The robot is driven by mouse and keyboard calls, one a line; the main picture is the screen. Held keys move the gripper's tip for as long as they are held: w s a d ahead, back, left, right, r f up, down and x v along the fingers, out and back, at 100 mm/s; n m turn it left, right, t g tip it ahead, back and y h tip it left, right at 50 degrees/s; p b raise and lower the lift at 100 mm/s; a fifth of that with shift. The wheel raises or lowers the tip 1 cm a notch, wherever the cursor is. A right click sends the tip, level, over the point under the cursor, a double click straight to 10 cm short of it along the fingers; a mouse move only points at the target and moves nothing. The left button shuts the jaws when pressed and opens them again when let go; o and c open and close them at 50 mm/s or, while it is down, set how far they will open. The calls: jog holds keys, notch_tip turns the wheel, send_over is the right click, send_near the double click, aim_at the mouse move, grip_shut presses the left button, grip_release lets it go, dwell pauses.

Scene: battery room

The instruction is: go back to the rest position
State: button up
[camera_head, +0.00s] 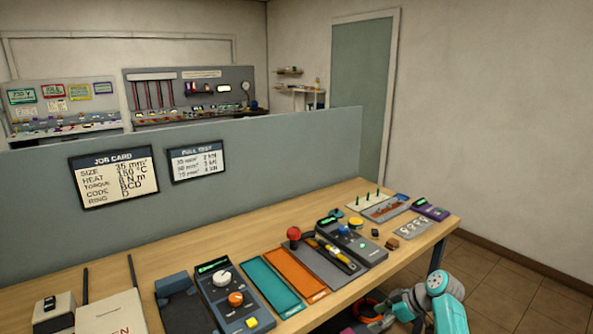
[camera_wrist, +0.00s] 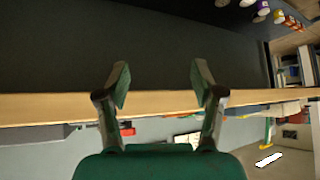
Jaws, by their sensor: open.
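My gripper (camera_wrist: 162,88) is open and empty in the wrist view. Its two fingers stand apart, with a light wooden edge and a dark surface beyond them. In the head view, part of my teal and grey arm (camera_head: 440,285) shows at the lower right, beside the front edge of the wooden bench (camera_head: 225,242). The gripper's fingertips cannot be made out in the head view.
The bench holds a control box with knobs (camera_head: 213,296), a teal tray (camera_head: 268,283), an orange tray (camera_head: 296,272) and a red knob (camera_head: 293,233). A grey partition (camera_head: 270,155) stands behind. Tiled floor (camera_head: 500,285) is clear at right.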

jog(key=s+a+f+m+t+h, duration=0.1)
jog(key=s+a+f+m+t, duration=0.1)
jog(key=s+f, duration=0.65)
jog(key=s+a+f+m+t+h, duration=0.1)
jog(key=s+a+f+m+h, duration=0.3)
jog(key=f, duration=0.7)
jog(key=s+f+m+t, duration=0.1)
jog(key=s+f, duration=0.1)
jog(key=s, duration=0.8)
jog(key=s+f+m+t, duration=0.1)
jog(key=s+f, duration=0.1)
jog(key=s, duration=0.8)
jog(key=s+r+m+t+h, duration=0.2)
jog(key=s+r, duration=0.1)
jog(key=s, duration=0.8)
jog(key=s+r+m+t, duration=0.1)
jog(key=s+r+t, duration=0.1)
jog(key=s+r, duration=0.7)
jog(key=s+r+m+t, duration=0.1)
jog(key=s+r+t, duration=0.1)
jog(key=s+r, duration=0.8)
notch_tip(320, 180, up, 8)
jog(key=shift+s+f, duration=0.15)
jog(key=shift+s, duration=0.05)
jog(key=shift+d, duration=0.1)
